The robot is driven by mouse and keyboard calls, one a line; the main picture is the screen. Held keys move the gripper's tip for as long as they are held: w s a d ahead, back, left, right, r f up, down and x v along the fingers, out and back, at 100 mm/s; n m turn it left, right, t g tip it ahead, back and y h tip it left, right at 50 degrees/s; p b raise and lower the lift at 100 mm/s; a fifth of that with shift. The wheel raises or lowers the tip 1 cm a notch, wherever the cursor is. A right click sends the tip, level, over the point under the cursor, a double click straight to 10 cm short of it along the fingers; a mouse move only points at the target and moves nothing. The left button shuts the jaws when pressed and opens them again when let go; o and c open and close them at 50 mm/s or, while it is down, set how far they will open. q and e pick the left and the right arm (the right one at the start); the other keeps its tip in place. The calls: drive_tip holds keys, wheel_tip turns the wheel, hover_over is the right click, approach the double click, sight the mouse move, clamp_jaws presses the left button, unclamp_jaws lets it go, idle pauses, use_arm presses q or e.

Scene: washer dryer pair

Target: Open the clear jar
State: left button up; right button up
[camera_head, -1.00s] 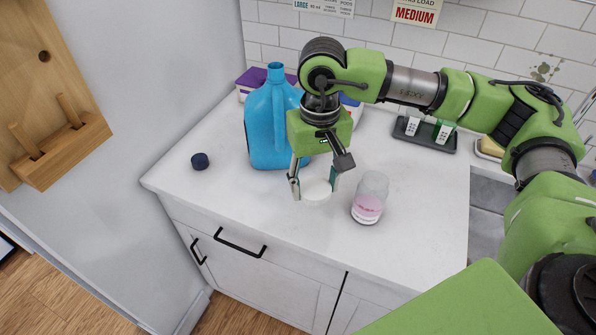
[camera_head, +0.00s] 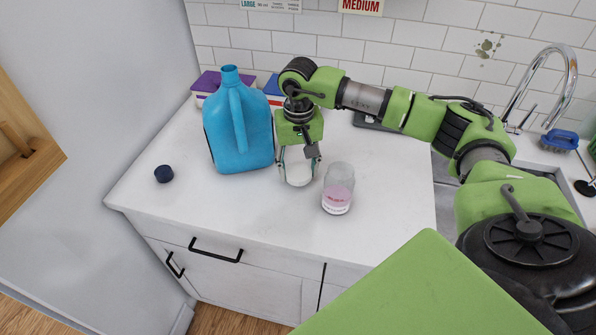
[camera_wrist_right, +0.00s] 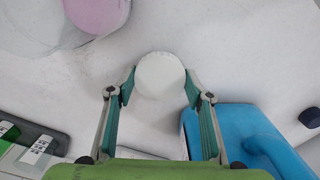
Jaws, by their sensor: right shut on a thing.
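The clear jar (camera_head: 338,186) stands upright on the white counter, with pink contents in its lower part; no lid is on it. It also shows, cut off, at the upper left of the right wrist view (camera_wrist_right: 97,14). My right gripper (camera_head: 299,167) is just left of the jar in the head view, pointing down. It is shut on a round white lid (camera_wrist_right: 160,75), which sits between its fingertips, apart from the jar. Whether the lid touches the counter is hard to tell. My left gripper is not in view.
A blue jug (camera_head: 238,130) without a cap stands left of my right gripper, close to it. A dark cap (camera_head: 164,174) lies at the counter's left. Boxes stand behind the jug. A sink with a faucet (camera_head: 560,80) is at the right. The front counter is clear.

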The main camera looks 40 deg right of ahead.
wheel_tip(320, 180, down, 2)
drive_tip(key=shift+f, duration=0.1)
drive_tip(key=shift+f, duration=0.1)
drive_tip(key=shift+f, duration=0.15)
drive_tip(key=o, duration=1.2)
drive_tip(key=shift+o, duration=0.2)
